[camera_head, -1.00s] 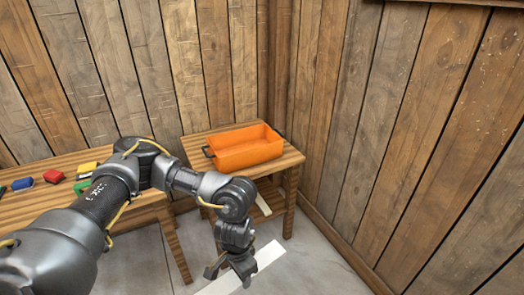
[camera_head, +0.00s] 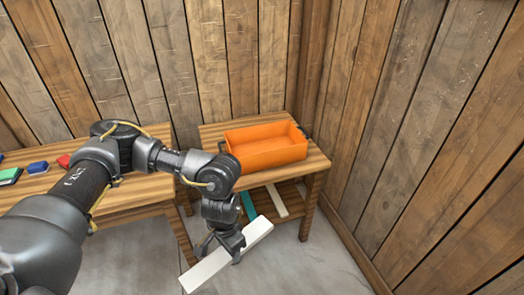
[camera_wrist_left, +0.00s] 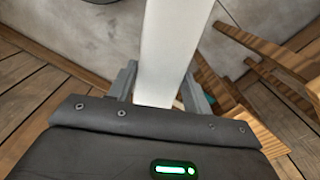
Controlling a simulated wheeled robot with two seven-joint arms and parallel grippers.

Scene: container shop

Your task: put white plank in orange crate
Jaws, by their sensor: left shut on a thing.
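The white plank (camera_head: 213,266) is held by my left gripper (camera_head: 236,252) in front of the small wooden table, below its top. The plank slants from lower left to upper right in the head view. In the left wrist view the plank (camera_wrist_left: 170,50) runs between the two fingers of my left gripper (camera_wrist_left: 160,85), which is shut on it. The orange crate (camera_head: 278,164) stands on the small table, behind and right of the gripper. Its visible inside is empty. My right gripper is not in view.
The small table (camera_head: 318,162) has a lower shelf with a teal plank (camera_head: 248,205) and a pale plank (camera_head: 277,201). A longer table (camera_head: 60,183) at left holds several coloured blocks. Wooden walls close off the back and right. The grey floor in front is clear.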

